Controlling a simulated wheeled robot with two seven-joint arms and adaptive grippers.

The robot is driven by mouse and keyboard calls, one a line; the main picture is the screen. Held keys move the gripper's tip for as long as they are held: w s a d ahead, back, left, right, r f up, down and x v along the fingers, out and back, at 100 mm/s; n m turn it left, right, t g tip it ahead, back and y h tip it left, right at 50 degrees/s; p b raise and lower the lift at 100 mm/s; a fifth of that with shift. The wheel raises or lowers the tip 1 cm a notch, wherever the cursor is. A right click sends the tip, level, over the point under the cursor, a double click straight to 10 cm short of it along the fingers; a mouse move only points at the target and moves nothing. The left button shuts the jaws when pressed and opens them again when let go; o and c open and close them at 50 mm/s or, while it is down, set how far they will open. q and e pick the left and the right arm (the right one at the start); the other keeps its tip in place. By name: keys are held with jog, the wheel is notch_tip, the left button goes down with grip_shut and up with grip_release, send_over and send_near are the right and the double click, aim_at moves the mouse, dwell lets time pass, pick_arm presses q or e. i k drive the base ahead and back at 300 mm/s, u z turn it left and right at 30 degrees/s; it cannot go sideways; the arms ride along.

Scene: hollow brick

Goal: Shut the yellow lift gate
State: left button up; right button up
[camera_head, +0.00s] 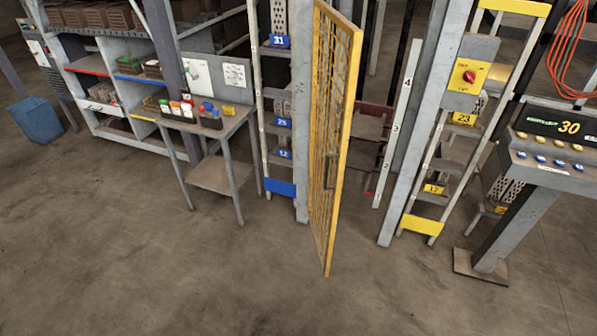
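The yellow lift gate (334,130) is a tall mesh panel in a yellow frame. It stands open, swung out toward me and seen nearly edge-on. Its left edge is by the grey post (301,110), and its free edge points forward into the room. A dark handle (331,170) shows on the gate's lower half. The lift opening (370,130) between the grey post and the right post (415,130) is uncovered, with a dark reddish platform inside. Neither of my grippers is in view.
A small metal table (212,132) with coloured bottles stands left of the gate. A control panel (551,140) showing 30 and a red rotary switch (469,77) are at the right. A blue bin (36,119) is far left. The floor in front is clear.

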aim_at(356, 35)
jog(key=i, duration=0.45)
jog(key=u, duration=0.95)
